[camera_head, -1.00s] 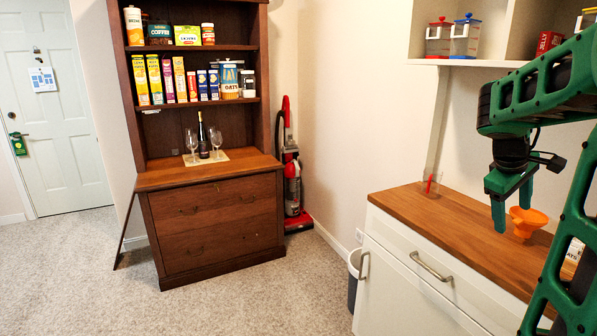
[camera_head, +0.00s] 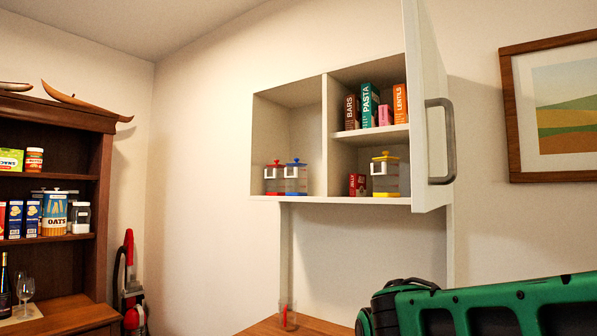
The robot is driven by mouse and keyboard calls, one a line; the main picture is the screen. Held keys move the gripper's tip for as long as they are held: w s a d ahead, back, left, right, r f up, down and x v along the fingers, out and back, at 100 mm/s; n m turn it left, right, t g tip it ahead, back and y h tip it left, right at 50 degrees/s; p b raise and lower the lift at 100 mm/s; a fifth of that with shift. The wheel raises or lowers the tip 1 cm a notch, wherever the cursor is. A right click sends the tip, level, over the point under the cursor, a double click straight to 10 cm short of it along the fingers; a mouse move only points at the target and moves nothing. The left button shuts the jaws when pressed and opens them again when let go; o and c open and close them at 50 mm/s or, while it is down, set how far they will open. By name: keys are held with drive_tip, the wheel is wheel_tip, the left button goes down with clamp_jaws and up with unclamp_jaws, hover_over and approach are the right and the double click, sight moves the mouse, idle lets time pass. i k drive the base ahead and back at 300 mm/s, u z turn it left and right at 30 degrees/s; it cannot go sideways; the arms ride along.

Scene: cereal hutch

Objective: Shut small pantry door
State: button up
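The small pantry door (camera_head: 424,120) is a white panel with a grey bar handle (camera_head: 440,141). It stands open at the right side of the white wall cabinet (camera_head: 327,198), swung out toward me and seen nearly edge-on. The right compartment behind it is exposed and holds boxes on its shelf. My gripper is not in the current view. Only a green and black part of my arm shows at the bottom right, below the door and apart from it.
Canisters with red, blue and yellow lids (camera_head: 384,174) stand on the cabinet floor. A glass (camera_head: 287,317) stands on the wooden counter (camera_head: 258,328) below. A brown hutch (camera_head: 102,180) is at left, with a red vacuum (camera_head: 131,285) beside it. A framed picture (camera_head: 507,110) hangs at right.

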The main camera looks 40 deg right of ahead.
sight(428, 180)
drive_tip(key=k, duration=1)
drive_tip(key=z, duration=0.15)
